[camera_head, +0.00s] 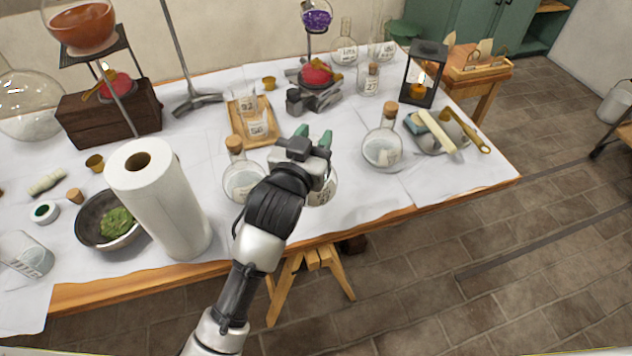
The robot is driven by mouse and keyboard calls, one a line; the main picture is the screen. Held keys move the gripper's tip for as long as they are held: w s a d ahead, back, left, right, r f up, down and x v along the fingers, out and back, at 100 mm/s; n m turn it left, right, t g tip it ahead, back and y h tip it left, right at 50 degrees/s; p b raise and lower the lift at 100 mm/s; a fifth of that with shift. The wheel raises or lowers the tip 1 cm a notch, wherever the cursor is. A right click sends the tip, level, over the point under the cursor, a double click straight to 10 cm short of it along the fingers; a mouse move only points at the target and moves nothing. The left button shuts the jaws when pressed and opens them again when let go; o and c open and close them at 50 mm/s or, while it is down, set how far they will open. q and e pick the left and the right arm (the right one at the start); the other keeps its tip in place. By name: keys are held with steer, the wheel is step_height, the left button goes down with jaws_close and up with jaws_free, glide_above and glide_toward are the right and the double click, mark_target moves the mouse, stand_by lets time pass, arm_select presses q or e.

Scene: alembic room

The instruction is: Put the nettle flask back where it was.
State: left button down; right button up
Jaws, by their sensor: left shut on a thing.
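My left gripper (313,136) reaches over the front middle of the table. It is shut on a round glass flask (328,190), which shows only in part, below and beside the hand. Its neck is hidden by the gripper, and I cannot tell whether its base touches the table. A corked round flask (241,183) stands just left of the hand, partly behind my arm. Another corked flask (382,150) stands to the right, with a pale label. I cannot read which flask is the nettle one. My right gripper is not in view.
A paper towel roll (160,205) and a bowl with green matter (105,220) stand at the left. A wooden tray (239,124) lies behind the left flask. A lantern (422,80) and a tray with a brass-handled tool (437,135) are at the right. White-covered table is clear at front right.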

arm_select(q)
steer(key=w+d+r+m+g+h+b, duration=0.1)
steer(key=w+d+r+m+h+b, duration=0.2)
steer(key=d, duration=0.8)
steer(key=w+a+f+n+p, duration=0.1)
steer(key=w+a+f, duration=0.6)
steer(key=a+f, duration=0.2)
steer(key=shift+w+a+f, duration=0.2)
steer(key=shift+a+f, duration=0.1)
steer(key=shift+a, duration=0.1)
steer(key=shift+f, duration=0.1)
steer(key=c, duration=0.7)
jaws_free()
steer(key=v, duration=1.2)
steer(key=shift+a+r, duration=0.1)
steer(key=shift+r, duration=0.15)
